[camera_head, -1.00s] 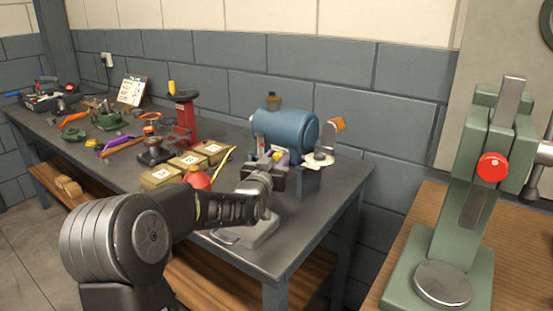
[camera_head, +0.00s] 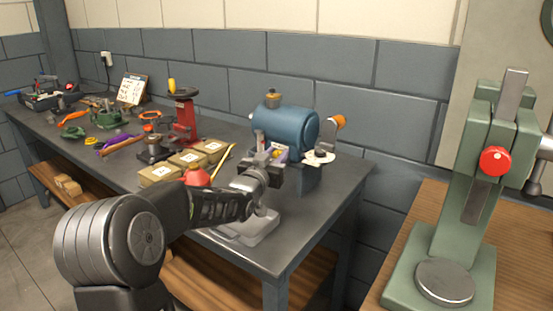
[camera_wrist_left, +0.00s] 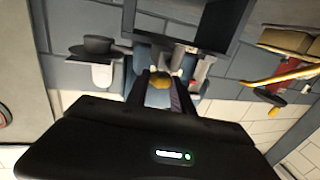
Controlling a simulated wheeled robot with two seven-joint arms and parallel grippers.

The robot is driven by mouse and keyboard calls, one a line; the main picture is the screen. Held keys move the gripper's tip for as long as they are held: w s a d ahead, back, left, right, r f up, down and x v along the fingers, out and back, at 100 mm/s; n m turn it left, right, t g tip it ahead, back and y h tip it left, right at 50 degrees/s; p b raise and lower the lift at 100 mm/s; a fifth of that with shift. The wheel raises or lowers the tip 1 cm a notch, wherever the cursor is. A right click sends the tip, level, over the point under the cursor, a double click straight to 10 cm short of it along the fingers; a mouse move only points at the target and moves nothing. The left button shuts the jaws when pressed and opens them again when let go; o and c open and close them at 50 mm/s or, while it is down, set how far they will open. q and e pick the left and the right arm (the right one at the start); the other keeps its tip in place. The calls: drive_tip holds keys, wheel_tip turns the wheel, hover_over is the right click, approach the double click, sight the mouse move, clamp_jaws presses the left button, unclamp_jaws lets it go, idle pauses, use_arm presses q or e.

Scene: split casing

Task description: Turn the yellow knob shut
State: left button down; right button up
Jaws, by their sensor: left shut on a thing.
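The yellow knob (camera_wrist_left: 160,81) shows in the wrist view between the two fingers of my left gripper (camera_wrist_left: 161,90). The fingers are closed on its sides. In the head view my left gripper (camera_head: 277,158) is at the front of the blue rounded casing (camera_head: 288,127) on the bench, and it hides most of the knob. I cannot tell how far the knob is turned. My right gripper is not in view.
The casing carries a brass cap (camera_head: 272,99) on top and an orange part (camera_head: 338,122) at its right. Cardboard boxes (camera_head: 160,175) and a red funnel-like thing (camera_head: 197,175) stand left of my wrist. A green press (camera_head: 455,230) stands on the wooden table at right.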

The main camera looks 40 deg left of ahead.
use_arm(q)
drive_tip(key=shift+a+f+h, duration=0.1)
drive_tip(key=shift+h, duration=0.2)
drive_tip(key=shift+m+h, duration=0.3)
drive_tip(key=shift+m, duration=0.1)
drive_tip(key=m+h+p, duration=0.1)
drive_tip(key=h+p, duration=0.1)
drive_tip(key=m+h+p, duration=0.1)
drive_tip(key=p, duration=0.1)
drive_tip(key=m+h+p, duration=0.1)
drive_tip(key=h+p, duration=0.1)
drive_tip(key=p, duration=0.1)
drive_tip(key=shift+a+r+m+h, duration=0.3)
drive_tip(key=shift+f+m+h+p, duration=0.15)
drive_tip(key=shift+m+h+p, duration=0.4)
drive_tip(key=shift+h, duration=0.25)
drive_tip(key=c, duration=1.1)
unclamp_jaws()
drive_tip(key=shift+s, duration=0.1)
drive_tip(key=b+v, duration=0.1)
drive_tip(key=v, duration=0.6)
drive_tip(key=shift+s, duration=0.35)
